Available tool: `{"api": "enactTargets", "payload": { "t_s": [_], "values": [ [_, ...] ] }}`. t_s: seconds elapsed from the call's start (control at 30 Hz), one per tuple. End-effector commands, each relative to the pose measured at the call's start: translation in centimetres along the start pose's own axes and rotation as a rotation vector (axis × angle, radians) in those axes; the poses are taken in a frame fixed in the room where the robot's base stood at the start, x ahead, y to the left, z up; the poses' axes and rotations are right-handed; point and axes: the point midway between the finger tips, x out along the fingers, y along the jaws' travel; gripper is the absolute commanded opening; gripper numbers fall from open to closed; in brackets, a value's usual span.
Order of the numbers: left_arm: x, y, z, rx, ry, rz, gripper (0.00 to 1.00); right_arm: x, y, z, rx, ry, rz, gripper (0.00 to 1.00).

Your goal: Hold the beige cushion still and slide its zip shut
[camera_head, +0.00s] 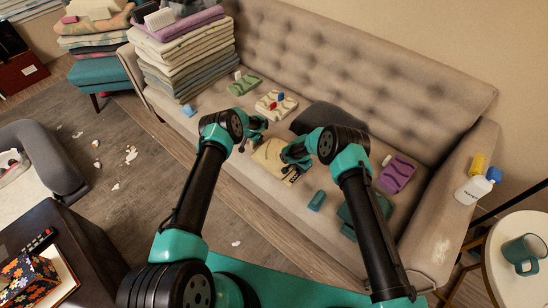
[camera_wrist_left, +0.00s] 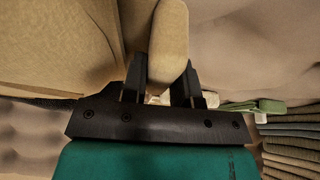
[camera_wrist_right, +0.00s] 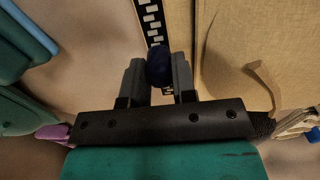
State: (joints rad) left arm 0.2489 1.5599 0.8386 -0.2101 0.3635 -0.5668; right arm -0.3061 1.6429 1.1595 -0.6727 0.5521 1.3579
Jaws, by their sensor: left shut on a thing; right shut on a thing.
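The beige cushion (camera_head: 270,155) lies on the sofa seat between my two grippers; it also shows in the left wrist view (camera_wrist_left: 60,45) and the right wrist view (camera_wrist_right: 240,55). My left gripper (camera_head: 249,146) is shut on a rounded beige tab (camera_wrist_left: 168,42) at the cushion's edge. My right gripper (camera_head: 286,163) is shut on a dark blue zip pull (camera_wrist_right: 158,66). The zip (camera_wrist_right: 150,22), a black and white strip, runs up from the pull beside the cushion's fabric. My right arm hides part of the cushion in the head view.
The sofa (camera_head: 330,50) also bears a dark cushion (camera_head: 325,117), folded green (camera_head: 245,84) and purple (camera_head: 397,173) cloths, and small blocks. A towel stack (camera_head: 185,50) stands at left.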

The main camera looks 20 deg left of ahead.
Motion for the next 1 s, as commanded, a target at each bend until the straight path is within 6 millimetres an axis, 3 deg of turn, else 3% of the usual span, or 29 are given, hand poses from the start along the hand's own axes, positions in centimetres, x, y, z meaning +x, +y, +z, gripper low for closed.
{"api": "enactTargets", "payload": {
  "t_s": [0.4,1.0],
  "values": [
    [0.0,0.0,0.0,0.001,-0.001,0.0,0.0,0.0,0.0,-1.4,0.0,0.001,-0.001,0.12],
    [0.0,0.0,0.0,0.001,-0.001,0.0,0.0,0.0,0.0,-1.9,0.0,0.001,-0.001,0.12]
  ]
}}
